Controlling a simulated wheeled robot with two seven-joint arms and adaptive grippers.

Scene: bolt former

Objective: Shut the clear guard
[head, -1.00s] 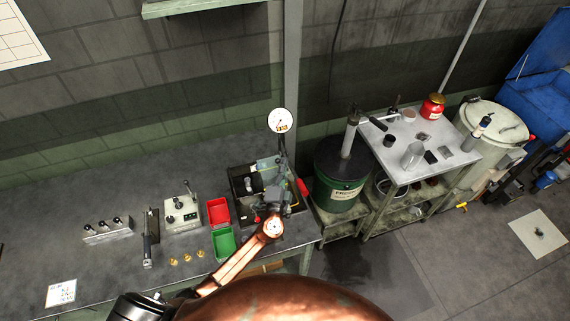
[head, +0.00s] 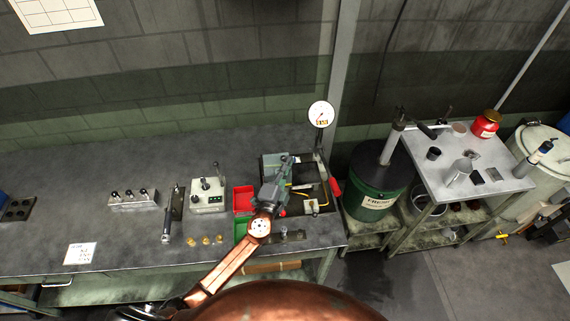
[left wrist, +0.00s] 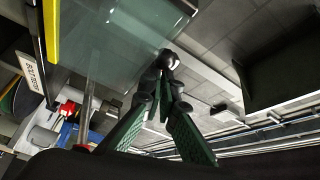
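The bolt former (head: 312,205) stands on the bench, with a round gauge (head: 321,114) above its back. My left arm reaches over it, and my left gripper (head: 284,163) is above its middle and covers part of it. In the left wrist view, a clear pane (left wrist: 120,42), which looks like the guard, fills the upper left beside the fingers. My left gripper (left wrist: 166,72) has its green-padded fingers converging close to the pane's edge by a dark, light-tipped part. Whether they touch or grip it is unclear. My right gripper is out of view.
A red bin (head: 243,198) and a green bin (head: 240,231) stand left of the machine, near small brass pieces (head: 206,240) and a control box (head: 208,195). A green drum (head: 376,188) and a cart (head: 470,172) stand to the right. The left bench has free room.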

